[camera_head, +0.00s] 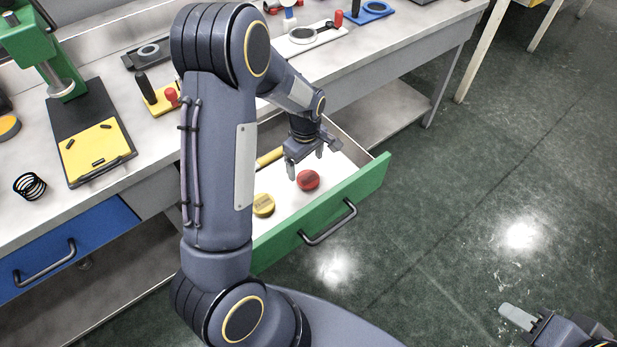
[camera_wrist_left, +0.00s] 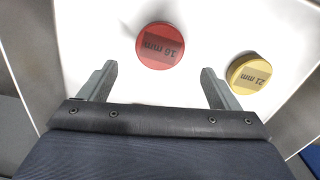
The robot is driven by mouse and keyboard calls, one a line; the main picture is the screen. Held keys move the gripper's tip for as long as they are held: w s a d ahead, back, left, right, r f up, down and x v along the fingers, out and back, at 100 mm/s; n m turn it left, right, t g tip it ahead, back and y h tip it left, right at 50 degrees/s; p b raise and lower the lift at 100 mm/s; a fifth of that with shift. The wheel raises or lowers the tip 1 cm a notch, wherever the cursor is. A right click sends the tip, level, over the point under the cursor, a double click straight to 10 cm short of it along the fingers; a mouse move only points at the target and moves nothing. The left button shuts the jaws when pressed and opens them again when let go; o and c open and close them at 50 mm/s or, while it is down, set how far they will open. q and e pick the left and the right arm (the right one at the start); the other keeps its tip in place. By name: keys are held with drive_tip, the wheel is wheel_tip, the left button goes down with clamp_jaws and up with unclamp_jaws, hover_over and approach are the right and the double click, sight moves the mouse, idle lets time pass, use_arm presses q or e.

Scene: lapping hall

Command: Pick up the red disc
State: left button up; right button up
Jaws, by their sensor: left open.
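The red disc (camera_head: 308,180) lies flat on the white floor of the open green-fronted drawer (camera_head: 325,212). In the left wrist view the red disc (camera_wrist_left: 160,46) shows a label reading 16 mm. My left gripper (camera_head: 305,169) is open above the drawer, close to the red disc. In the left wrist view its two fingers (camera_wrist_left: 157,82) are apart, and the disc lies ahead of the gap between them, untouched as far as I can see. My right gripper (camera_head: 519,318) shows only in part at the lower right corner; its opening cannot be made out.
A yellow disc (camera_wrist_left: 249,73) labelled 21 mm lies in the drawer beside the red one; the head view shows it too (camera_head: 263,205). The drawer walls surround the left gripper's area. The workbench (camera_head: 150,195) holds several tools.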

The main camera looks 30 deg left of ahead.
sight(307, 177)
use_arm(q)
drive_tip(key=f, duration=0.5)
drive_tip(key=shift+d+f, duration=0.1)
drive_tip(key=shift+d, duration=0.1)
drive_tip(key=shift+c, duration=0.4)
drive_tip(key=c, duration=1)
